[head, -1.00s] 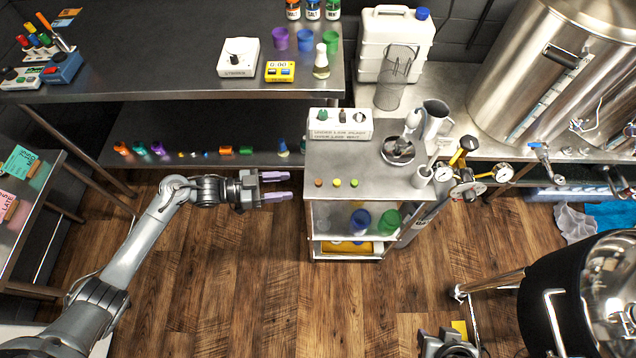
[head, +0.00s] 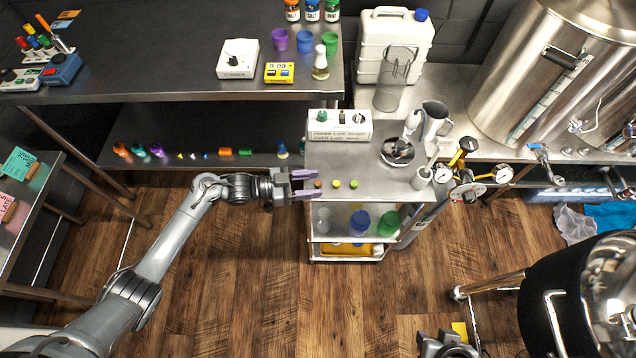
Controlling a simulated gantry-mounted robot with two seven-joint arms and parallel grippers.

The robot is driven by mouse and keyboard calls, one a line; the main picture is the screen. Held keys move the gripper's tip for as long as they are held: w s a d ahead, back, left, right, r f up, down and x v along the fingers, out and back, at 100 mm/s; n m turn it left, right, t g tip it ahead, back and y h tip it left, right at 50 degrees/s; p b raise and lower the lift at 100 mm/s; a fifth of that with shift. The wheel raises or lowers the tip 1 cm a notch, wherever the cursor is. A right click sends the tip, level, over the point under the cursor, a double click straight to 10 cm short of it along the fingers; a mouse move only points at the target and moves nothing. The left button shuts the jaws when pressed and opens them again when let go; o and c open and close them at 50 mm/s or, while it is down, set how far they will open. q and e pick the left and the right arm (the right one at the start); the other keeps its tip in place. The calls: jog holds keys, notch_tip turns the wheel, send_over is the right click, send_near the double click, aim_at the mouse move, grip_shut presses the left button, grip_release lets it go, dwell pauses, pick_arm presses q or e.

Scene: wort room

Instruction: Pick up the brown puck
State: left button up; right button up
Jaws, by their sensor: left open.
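The brown puck (head: 318,184) is a small orange-brown disc near the left edge of the steel cart top (head: 350,160). A yellow puck (head: 336,184) and a yellow-green puck (head: 354,184) stand in a row to its right. My left gripper (head: 306,184) is open, its two purple fingers pointing right over the cart's left edge. The brown puck is at the fingertips, roughly level with the gap between them. I cannot tell whether the fingers touch it or how high they are above the top.
On the cart top stand a white control box (head: 340,125), a stirrer with a steel bowl (head: 397,152) and a white cup (head: 421,178). The lower shelf holds blue and green cups. A dark steel bench (head: 170,70) lies behind to the left. Open floor lies in front.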

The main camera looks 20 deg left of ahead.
pick_arm(q)
grip_shut()
jog(key=shift+r, duration=0.1)
dwell(0.3)
notch_tip(320, 180, up, 4)
jog(key=shift+r+p, duration=0.2)
jog(key=shift+p, duration=0.3)
jog(key=w+d+r, duration=0.3)
jog(key=d+r, duration=0.3)
jog(key=d, duration=0.5)
jog(key=w+a+r+n+t+y, duration=0.4)
jog(key=w+r+t, duration=0.1)
jog(key=w, duration=0.1)
jog(key=s+a+f+n+t+y, duration=0.2)
jog(key=s+a+n+t+y, duration=0.15)
jog(key=a+n+y, duration=0.5)
jog(key=s+a+f+y, duration=0.1)
jog(key=s+a+f, duration=0.1)
jog(key=s+f, duration=0.3)
jog(key=shift+f+m+g, duration=0.35)
